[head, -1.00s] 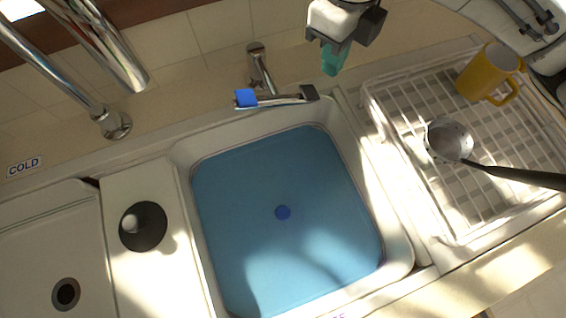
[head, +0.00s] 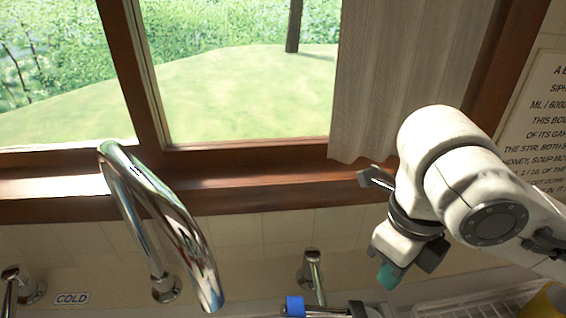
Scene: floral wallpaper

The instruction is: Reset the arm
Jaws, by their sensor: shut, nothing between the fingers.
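My gripper (head: 388,277) is at the right in the head view, at the end of my white arm, which comes in from the right edge. Its teal fingertips point down and are shut with nothing between them. It hangs in front of the tiled wall, to the right of a small metal tap (head: 313,272) and apart from it. The wrist and forearm are bent above it, in front of the window frame.
A tall chrome faucet (head: 165,225) stands at the left. A lever with a blue end (head: 295,305) is at the bottom edge. A rack (head: 480,305) shows at the bottom right. A curtain (head: 405,75) hangs behind the arm. A printed sign (head: 535,130) is at the far right.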

